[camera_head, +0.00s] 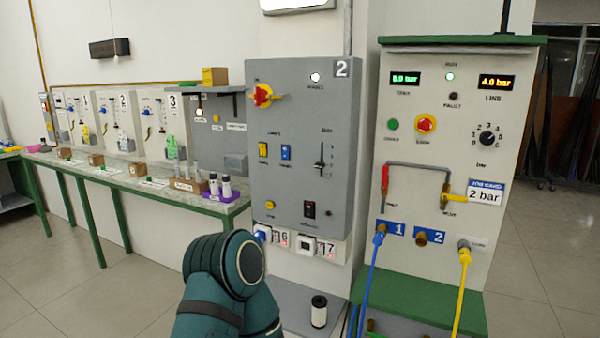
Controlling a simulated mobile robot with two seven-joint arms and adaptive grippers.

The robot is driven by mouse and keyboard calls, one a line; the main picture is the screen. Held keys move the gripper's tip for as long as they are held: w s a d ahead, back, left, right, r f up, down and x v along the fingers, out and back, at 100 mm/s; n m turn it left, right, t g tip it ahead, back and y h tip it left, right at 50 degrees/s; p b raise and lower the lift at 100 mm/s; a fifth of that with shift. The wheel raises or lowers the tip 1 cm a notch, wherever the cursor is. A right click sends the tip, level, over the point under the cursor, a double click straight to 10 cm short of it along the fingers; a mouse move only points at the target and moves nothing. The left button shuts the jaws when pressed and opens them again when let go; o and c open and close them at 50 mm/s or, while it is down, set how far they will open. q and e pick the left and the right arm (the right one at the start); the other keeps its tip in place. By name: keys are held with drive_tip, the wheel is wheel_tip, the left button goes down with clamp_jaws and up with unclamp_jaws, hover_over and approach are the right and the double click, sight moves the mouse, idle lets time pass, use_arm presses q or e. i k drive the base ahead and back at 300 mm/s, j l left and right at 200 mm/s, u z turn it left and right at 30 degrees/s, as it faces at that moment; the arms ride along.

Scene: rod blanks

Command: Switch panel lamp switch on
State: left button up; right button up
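A grey control panel (300,185) marked 2 hangs in the middle. It carries a red and yellow rotary switch (262,95) at upper left. A white indicator (315,77) sits at upper right. A yellow switch (263,149) and a blue switch (285,152) sit side by side at mid height. Right of them is a vertical slider (320,160). Below are a yellow button (270,205) and a black switch with a red mark (309,209). The small labels are too blurred to read surely, so I cannot tell which is the lamp switch. Neither gripper shows.
One teal arm of mine rises below the panel, left of centre. A white pressure station (450,130) with gauges and hoses stands at right. A green-legged bench (130,180) with bottles runs along the left wall. A black and white spool (319,311) stands below the panel.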

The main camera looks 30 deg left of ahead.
sight(285, 156)
drive_tip(key=i+j, duration=0.1)
drive_tip(key=j, duration=0.35)
drive_tip(key=i+j, duration=0.15)
drive_tip(key=j, duration=0.25)
drive_tip(key=i+j, duration=0.1)
drive_tip(key=j, duration=0.35)
drive_tip(key=i+j, duration=0.15)
drive_tip(key=j, duration=0.25)
drive_tip(key=i+j, duration=0.1)
drive_tip(key=j, duration=0.35)
drive_tip(key=i+j, duration=0.15)
drive_tip(key=j, duration=0.25)
drive_tip(key=i+j, duration=0.1)
drive_tip(key=j, duration=0.35)
drive_tip(key=i+j, duration=0.15)
drive_tip(key=j, duration=0.25)
drive_tip(key=z, duration=0.05)
